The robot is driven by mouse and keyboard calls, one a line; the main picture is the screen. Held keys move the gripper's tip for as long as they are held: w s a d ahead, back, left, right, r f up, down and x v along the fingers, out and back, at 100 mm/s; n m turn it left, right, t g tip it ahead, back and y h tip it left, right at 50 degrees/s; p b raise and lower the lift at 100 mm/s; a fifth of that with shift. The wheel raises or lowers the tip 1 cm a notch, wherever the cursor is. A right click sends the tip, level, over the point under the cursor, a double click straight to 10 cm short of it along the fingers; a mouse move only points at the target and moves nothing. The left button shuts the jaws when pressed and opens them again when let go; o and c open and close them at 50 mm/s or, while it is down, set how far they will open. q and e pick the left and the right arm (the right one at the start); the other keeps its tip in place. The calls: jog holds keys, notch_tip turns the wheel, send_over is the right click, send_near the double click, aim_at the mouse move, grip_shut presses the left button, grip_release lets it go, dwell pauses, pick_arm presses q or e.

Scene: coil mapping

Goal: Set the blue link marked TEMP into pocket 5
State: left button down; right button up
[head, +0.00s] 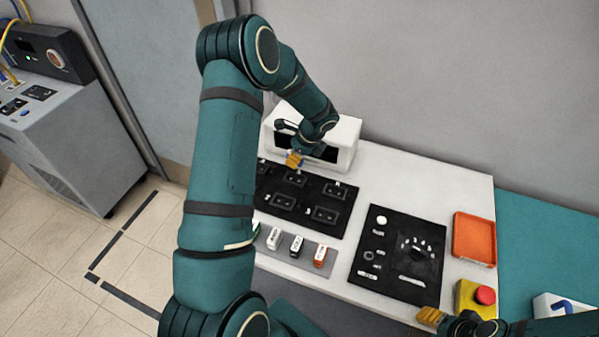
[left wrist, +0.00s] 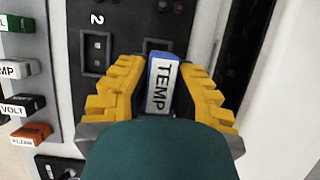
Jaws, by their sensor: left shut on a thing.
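The blue link marked TEMP (left wrist: 163,84) is between the yellow fingers of my left gripper (left wrist: 158,85), which is shut on it. Its white label faces the wrist camera. In the head view my left gripper (head: 294,159) is over the back of the black pocket panel (head: 345,208), in front of a white box; the link is too small to make out there. A pocket marked 2 (left wrist: 96,55) shows empty left of the link in the left wrist view. I cannot read which pocket is 5. My right gripper (head: 431,316) is low at the bottom right, its opening unclear.
A grey rack (head: 290,262) holds white, black and orange links; a green one also shows in the left wrist view (left wrist: 16,23). The white box (head: 345,135) stands behind the panel. A dial panel (head: 375,285), orange tray (head: 474,239) and red button (head: 485,296) lie right.

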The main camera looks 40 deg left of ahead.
aim_at(293, 180)
pick_arm(q)
notch_tip(293, 180, down, 3)
jog(key=shift+s+f, duration=0.1)
jog(key=shift+s, duration=0.05)
jog(key=shift+f, duration=2.25)
jog(key=shift+f+b, duration=0.35)
jog(key=shift+b, duration=0.05)
jog(key=shift+f, duration=0.1)
jog(key=shift+s+d+f, duration=0.1)
jog(key=c, duration=1)
grip_release()
jog(key=shift+f, duration=0.2)
